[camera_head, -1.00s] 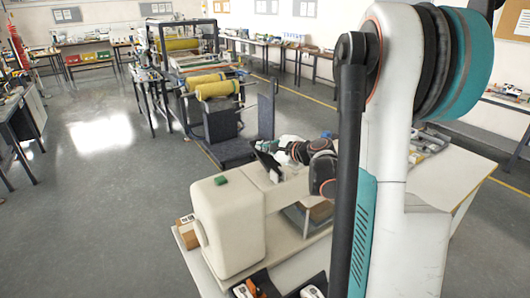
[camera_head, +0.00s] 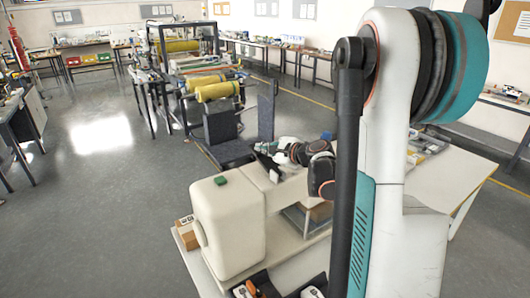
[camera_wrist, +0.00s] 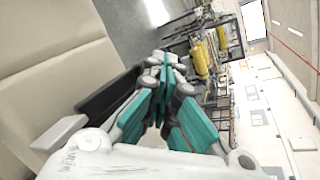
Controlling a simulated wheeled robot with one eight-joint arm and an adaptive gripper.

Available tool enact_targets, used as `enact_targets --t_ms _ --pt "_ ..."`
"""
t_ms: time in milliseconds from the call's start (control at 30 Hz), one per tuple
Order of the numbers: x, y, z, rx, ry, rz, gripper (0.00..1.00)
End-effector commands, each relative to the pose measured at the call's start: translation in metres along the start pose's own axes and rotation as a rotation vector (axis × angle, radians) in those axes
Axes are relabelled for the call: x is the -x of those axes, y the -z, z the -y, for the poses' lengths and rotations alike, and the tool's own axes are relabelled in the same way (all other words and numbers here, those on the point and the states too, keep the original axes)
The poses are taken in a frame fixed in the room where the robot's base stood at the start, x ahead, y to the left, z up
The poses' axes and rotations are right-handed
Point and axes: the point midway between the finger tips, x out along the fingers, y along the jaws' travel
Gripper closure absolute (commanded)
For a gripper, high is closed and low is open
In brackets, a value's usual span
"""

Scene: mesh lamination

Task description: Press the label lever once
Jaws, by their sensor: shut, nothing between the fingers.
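A cream machine (camera_head: 228,230) with a rounded body and a horizontal arm stands on the table in the head view. A small green piece (camera_head: 221,181) sits on top of its body. The cream surface (camera_wrist: 50,60) fills the left of the wrist view. My gripper (camera_wrist: 166,62) is shut and empty, its teal fingers together beside a dark bar (camera_wrist: 112,95) with a pale end. I cannot tell whether that bar is the label lever or whether the fingers touch it. In the head view my gripper is small, beyond the machine's arm, and partly hidden by my wrist.
Dark boxes or seats (camera_head: 222,135) stand behind the machine. Yellow rolls (camera_head: 218,91) sit on a frame further back. Open grey floor (camera_head: 100,190) lies to the left.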

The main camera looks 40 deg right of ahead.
Motion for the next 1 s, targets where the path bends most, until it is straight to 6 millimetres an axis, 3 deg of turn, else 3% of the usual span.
enact_targets --t_ms 1000 --pt "-0.0082 0.0060 -0.0058 0.000 0.000 0.000 1.00"
